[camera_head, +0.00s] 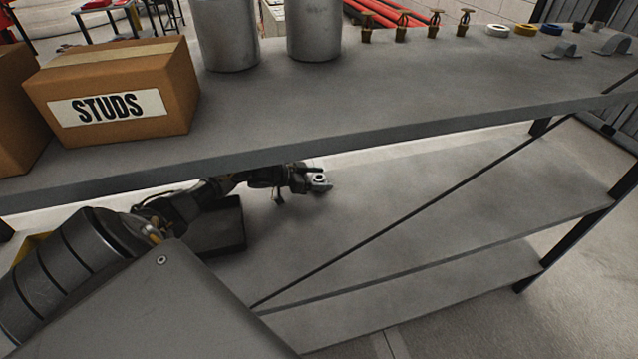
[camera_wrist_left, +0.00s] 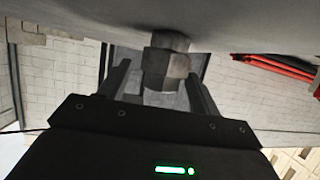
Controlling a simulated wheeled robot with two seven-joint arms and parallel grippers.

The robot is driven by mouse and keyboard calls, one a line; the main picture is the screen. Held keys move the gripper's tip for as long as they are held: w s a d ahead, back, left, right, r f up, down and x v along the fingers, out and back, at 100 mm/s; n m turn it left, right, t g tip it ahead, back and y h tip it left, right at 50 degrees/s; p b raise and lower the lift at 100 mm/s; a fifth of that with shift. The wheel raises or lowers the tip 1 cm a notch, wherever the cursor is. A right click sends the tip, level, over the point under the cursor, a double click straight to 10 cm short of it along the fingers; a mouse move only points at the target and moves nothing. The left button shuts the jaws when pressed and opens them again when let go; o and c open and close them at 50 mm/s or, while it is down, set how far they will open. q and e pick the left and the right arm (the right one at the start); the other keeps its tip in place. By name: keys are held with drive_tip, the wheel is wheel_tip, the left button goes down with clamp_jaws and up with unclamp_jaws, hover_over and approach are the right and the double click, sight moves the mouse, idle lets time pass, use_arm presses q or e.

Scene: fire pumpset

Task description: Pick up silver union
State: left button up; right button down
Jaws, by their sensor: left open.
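The silver union (camera_wrist_left: 166,62) is a short grey metal fitting with faceted sides, against a grey shelf surface at the top of the left wrist view. My left gripper (camera_wrist_left: 163,88) is open, with one finger on each side of the union; contact cannot be told. In the head view, my left gripper (camera_head: 312,180) is at the middle shelf (camera_head: 420,210), under the front edge of the upper shelf. A small silver piece, seemingly the union (camera_head: 320,179), shows at its tips. My right gripper is not in view.
The upper shelf (camera_head: 330,110) overhangs my left arm. It carries a STUDS box (camera_head: 120,92), two grey cylinders (camera_head: 226,35), several brass sprinkler heads (camera_head: 402,24) and tape rolls (camera_head: 497,31). A dark diagonal brace (camera_head: 400,217) crosses in front of the middle shelf, which is clear to the right.

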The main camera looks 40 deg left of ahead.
use_arm(q)
drive_tip(key=c, duration=1.2)
drive_tip(key=shift+r, duration=0.1)
drive_tip(key=shift+r, duration=0.1)
